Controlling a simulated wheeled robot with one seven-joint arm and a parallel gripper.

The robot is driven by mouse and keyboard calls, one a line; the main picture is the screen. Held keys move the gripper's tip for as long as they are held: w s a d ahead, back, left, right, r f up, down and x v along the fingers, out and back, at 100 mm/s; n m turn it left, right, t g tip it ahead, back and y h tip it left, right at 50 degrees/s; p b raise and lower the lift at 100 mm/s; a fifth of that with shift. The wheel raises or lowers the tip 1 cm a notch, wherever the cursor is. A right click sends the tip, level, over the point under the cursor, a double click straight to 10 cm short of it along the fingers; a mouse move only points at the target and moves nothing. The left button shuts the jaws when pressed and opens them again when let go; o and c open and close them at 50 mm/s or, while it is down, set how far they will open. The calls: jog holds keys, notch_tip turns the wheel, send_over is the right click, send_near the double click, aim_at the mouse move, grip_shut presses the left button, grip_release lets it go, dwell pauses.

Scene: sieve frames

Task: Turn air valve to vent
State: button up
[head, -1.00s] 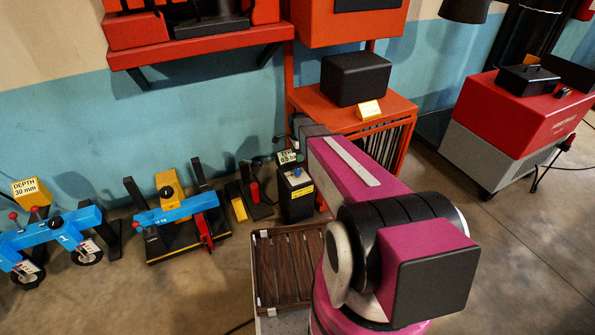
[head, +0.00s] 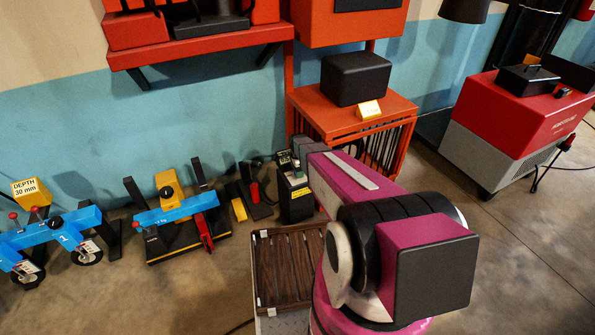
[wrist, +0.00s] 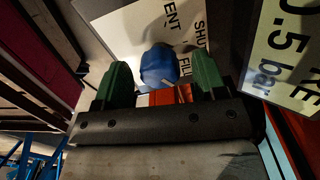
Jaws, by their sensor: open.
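The air valve's blue knob (wrist: 158,66) stands in front of a white plate (wrist: 135,22) whose visible words read SHUT, FILL and a cut-off "ENT". In the wrist view my gripper (wrist: 160,82) is open, with one green fingertip on each side of the knob. Gaps show between the knob and both fingers, and I see no contact. In the head view the valve's black box (head: 297,207) with a yellow label stands on the floor by the wall. My gripper (head: 291,165) is at the box's top and hides the knob there.
A sign reading "0.5 bar" (wrist: 288,55) is close to the right of the fingers. The orange stand (head: 350,112) is just right of the box. A brown slatted case (head: 285,265) lies in front, and blue-barred tools (head: 178,210) stand to the left.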

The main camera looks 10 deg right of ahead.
jog(key=c, duration=0.9)
